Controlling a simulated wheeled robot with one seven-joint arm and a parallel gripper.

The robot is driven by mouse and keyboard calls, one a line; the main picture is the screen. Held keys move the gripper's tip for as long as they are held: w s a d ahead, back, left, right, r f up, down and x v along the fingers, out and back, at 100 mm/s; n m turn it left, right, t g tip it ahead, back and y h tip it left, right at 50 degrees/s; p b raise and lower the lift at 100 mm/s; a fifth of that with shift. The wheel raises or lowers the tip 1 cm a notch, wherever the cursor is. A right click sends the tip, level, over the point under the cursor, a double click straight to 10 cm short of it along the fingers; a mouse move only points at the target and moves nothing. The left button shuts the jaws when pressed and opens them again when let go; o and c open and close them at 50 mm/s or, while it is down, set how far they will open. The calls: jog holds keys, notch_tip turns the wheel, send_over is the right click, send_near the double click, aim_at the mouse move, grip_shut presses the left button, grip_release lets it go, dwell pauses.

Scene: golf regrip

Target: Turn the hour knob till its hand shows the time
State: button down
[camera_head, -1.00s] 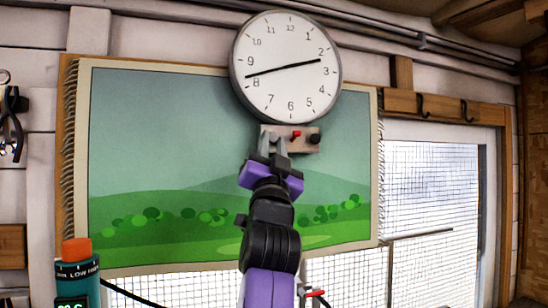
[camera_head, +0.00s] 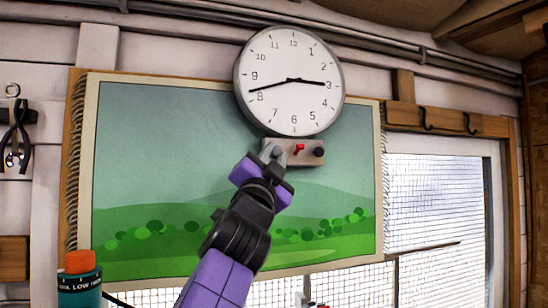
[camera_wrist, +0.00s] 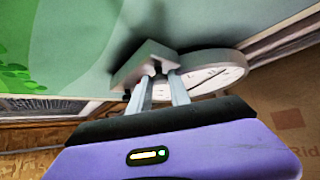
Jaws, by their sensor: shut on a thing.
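The round white clock (camera_head: 292,100) hangs on the wall. Its shorter hand points almost at 3 and its longer hand between 8 and 9. Its edge shows in the wrist view (camera_wrist: 222,58). Below it is a small grey control box (camera_head: 303,160) with a red switch (camera_head: 299,148) in the middle and a dark knob (camera_head: 319,152) at the right. My gripper (camera_head: 275,154) is at the box's left end, shut on the left knob, which its fingers mostly hide. In the wrist view, my fingers (camera_wrist: 159,76) meet the box's face (camera_wrist: 143,63).
A green landscape hanging (camera_head: 170,140) covers the wall behind my arm. A teal bottle-like thing with an orange cap (camera_head: 78,262) is at the lower left. Pliers (camera_head: 15,135) hang at the left. Hooks (camera_head: 470,123) and a mesh-covered window (camera_head: 435,200) are at the right.

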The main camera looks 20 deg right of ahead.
jog(key=shift+d, duration=0.1)
jog(key=c, duration=1.2)
grip_release()
jog(key=shift+c, duration=0.2)
jog(key=b+v, duration=0.2)
jog(key=v, duration=0.6)
jog(key=shift+b, duration=0.35)
